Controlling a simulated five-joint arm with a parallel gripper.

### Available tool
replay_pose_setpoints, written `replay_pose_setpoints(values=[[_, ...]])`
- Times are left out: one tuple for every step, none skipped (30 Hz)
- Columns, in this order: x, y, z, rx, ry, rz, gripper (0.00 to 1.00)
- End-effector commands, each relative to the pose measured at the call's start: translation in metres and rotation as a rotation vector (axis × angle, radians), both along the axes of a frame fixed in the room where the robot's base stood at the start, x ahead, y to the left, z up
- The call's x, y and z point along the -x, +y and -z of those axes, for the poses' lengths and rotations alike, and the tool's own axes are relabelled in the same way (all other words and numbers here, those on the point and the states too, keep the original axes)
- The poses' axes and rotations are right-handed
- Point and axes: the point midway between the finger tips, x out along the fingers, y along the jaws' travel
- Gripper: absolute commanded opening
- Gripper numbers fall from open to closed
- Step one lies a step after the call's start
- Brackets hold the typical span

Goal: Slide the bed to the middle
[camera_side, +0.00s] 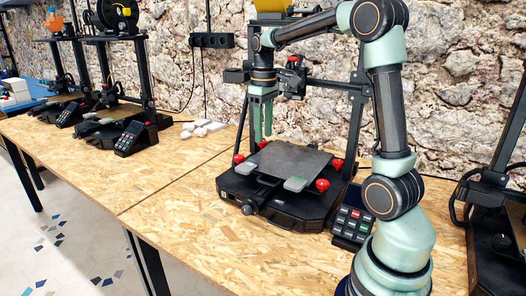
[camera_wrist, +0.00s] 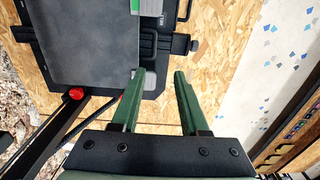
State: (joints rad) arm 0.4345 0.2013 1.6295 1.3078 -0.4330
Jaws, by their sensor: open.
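The bed (camera_side: 285,163) is a dark grey plate on the printer in front of my arm, with red knobs at its corners. The bed also fills the upper left of the wrist view (camera_wrist: 85,45). The printer's black base (camera_side: 270,205) sits under it. My gripper (camera_side: 262,140) points down at the bed's left rear side in the side view. Its green fingers stand apart with nothing between them, also in the wrist view (camera_wrist: 157,75). Whether a fingertip touches the bed's edge I cannot tell.
A control panel with keys (camera_side: 352,215) stands right of the printer, close to my arm's base. The printer's upright frame (camera_side: 357,110) rises behind the bed. White pieces (camera_side: 203,128) lie on the wooden table (camera_side: 180,215). More printers (camera_side: 120,125) stand at the left.

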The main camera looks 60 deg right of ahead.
Motion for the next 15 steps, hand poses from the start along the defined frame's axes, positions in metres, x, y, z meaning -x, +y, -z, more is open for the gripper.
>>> replay_pose_setpoints(values=[[0.000,0.002,-0.004,0.001,-0.002,-0.001,0.44],[0.000,0.003,-0.006,0.001,-0.002,-0.002,0.44],[0.000,0.004,-0.008,0.000,-0.001,-0.002,0.44],[0.000,0.005,-0.010,0.000,-0.001,-0.002,0.44],[0.000,0.006,-0.012,0.001,-0.002,-0.002,0.44],[0.000,0.007,-0.015,0.001,-0.002,-0.002,0.44],[0.000,0.008,-0.017,0.001,-0.002,-0.002,0.44],[0.000,0.009,-0.019,0.001,-0.002,-0.001,0.44],[0.000,0.011,-0.021,0.001,-0.002,-0.001,0.44],[0.000,0.012,-0.023,0.001,-0.002,-0.001,0.44],[0.000,0.013,-0.025,0.001,-0.002,-0.001,0.44],[0.000,0.014,-0.027,0.001,-0.001,-0.001,0.44],[0.000,0.015,-0.029,0.000,-0.001,-0.001,0.44],[0.000,0.015,-0.030,0.000,-0.001,-0.001,0.44],[0.000,0.016,-0.032,0.000,-0.001,-0.001,0.44]])
